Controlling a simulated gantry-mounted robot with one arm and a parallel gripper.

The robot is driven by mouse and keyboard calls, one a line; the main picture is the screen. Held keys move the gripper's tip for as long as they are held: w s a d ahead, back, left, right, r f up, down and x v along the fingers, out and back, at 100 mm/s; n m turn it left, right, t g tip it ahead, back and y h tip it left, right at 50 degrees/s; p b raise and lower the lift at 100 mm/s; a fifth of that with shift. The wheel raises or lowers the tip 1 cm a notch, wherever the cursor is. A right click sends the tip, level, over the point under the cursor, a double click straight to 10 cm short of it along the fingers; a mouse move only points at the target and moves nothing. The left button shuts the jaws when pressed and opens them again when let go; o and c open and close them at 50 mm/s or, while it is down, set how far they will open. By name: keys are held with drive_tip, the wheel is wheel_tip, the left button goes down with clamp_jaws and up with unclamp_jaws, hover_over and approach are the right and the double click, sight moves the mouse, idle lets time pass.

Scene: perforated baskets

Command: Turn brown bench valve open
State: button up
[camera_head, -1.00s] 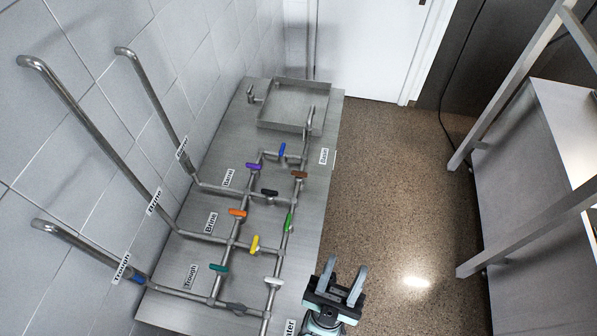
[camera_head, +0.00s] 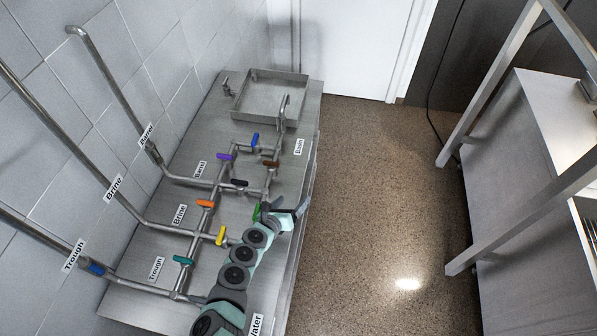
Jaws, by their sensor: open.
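The brown bench valve handle (camera_head: 271,163) sits on the right-hand pipe run on the steel bench (camera_head: 216,130), below the basin. The handle lies left to right, across its pipe. My gripper (camera_head: 289,206) is open and empty, its two fingers spread apart. It is below and slightly right of the brown handle in the picture, with a gap between them. It is close to the green handle (camera_head: 256,212), which is partly hidden. My arm covers the lower part of the right-hand pipe, and the white handle is hidden.
Other handles are close by: black (camera_head: 239,183), blue (camera_head: 255,140), purple (camera_head: 224,156), orange (camera_head: 205,203), yellow (camera_head: 221,235) and teal (camera_head: 183,260). A steel basin (camera_head: 268,74) stands at the bench's far end. The floor right of the bench is clear up to a metal rack (camera_head: 520,80).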

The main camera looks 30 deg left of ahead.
sight(271, 164)
drive_tip(key=a+r+y, duration=0.1)
drive_tip(key=a, duration=0.2)
drive_tip(key=a+r+m+y, duration=0.1)
drive_tip(key=a, duration=0.3)
drive_tip(key=a+r+m+y, duration=0.1)
drive_tip(key=a+r, duration=0.1)
drive_tip(key=a, duration=0.2)
drive_tip(key=shift+s+a+r+y, duration=0.1)
drive_tip(key=shift+s+a+y, duration=0.1)
drive_tip(key=shift+y, duration=0.2)
drive_tip(key=shift+f+b+x, duration=0.1)
drive_tip(key=shift+b+x, duration=1.15)
drive_tip(key=shift+x, duration=1.1)
drive_tip(key=shift+f+b+x, duration=0.15)
drive_tip(key=shift+b+x, duration=1.1)
drive_tip(key=shift+x, duration=1.05)
drive_tip(key=shift+w+a+f+b, duration=0.2)
drive_tip(key=shift+w+b, duration=0.1)
drive_tip(key=shift+w, duration=0.2)
drive_tip(key=shift+c, duration=0.4)
drive_tip(key=shift+d, duration=0.1)
drive_tip(key=c, duration=1.3)
